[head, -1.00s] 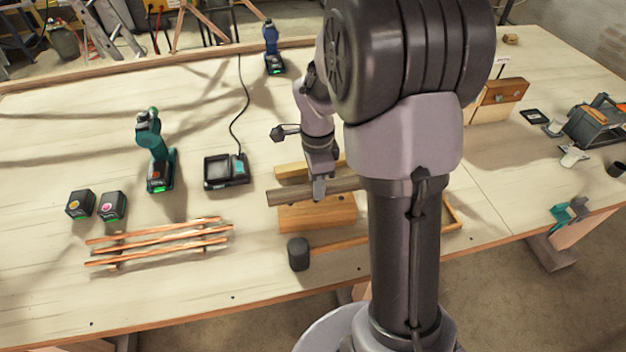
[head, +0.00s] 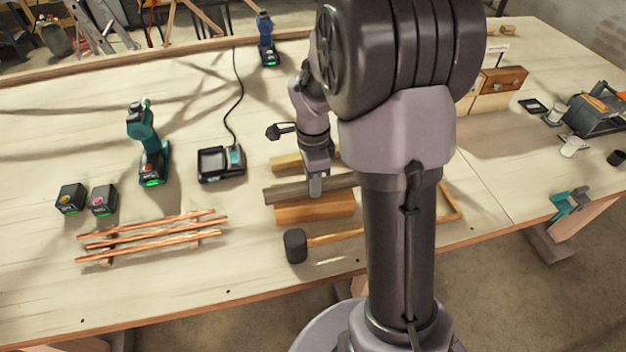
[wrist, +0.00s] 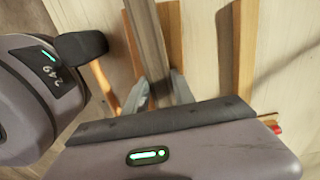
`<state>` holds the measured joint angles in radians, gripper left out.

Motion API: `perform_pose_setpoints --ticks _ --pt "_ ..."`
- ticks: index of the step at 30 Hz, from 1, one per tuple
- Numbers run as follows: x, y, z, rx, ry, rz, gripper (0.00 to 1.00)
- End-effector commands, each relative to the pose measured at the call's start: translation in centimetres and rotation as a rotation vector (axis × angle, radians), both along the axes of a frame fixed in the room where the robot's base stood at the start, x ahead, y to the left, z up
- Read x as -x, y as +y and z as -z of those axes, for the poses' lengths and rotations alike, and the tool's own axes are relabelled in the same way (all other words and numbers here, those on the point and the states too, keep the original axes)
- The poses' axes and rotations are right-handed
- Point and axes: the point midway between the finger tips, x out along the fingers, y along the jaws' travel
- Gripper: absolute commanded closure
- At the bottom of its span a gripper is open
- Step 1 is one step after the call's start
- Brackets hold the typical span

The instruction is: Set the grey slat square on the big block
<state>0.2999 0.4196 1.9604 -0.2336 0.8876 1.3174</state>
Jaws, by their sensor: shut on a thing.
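The grey slat (head: 282,191) is a long grey-brown lath. My gripper (head: 315,191) is shut on it near its middle. In the wrist view the slat (wrist: 148,35) runs between the two fingers of my gripper (wrist: 158,92). The big block (head: 316,212) is orange-brown wood lying under and just in front of the slat. In the wrist view strips of the big block (wrist: 172,35) show on both sides of the slat, which runs nearly along it. I cannot tell whether the slat touches the block. The slat's right end is hidden behind my arm.
A second wooden block (head: 288,162) lies behind the slat. A mallet (head: 296,246) lies in front of the big block. A charger (head: 220,164), a drill (head: 151,150) and copper-coloured strips (head: 150,238) lie to the left. Bare tabletop lies between the strips and the blocks.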

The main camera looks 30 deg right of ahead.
Motion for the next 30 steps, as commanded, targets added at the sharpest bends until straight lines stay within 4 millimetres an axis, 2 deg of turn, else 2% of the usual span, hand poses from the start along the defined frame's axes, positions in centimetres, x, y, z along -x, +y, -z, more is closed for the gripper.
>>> perform_pose_setpoints --ticks 4,5,8,16,19,23,30 --pt "0.0 0.0 0.4 0.000 0.000 0.000 1.00" --pt "0.0 0.0 0.3 0.000 0.000 0.000 0.64" --pt "0.0 0.0 0.3 0.000 0.000 0.000 0.44" --pt "0.0 0.0 0.2 0.000 0.000 0.000 0.44" --pt "0.0 0.0 -0.7 0.001 -0.002 0.000 0.44" --pt "-0.1 0.0 -4.3 0.002 -0.004 0.000 0.44" --pt "-0.1 0.0 -12.5 0.001 -0.004 0.000 0.44"
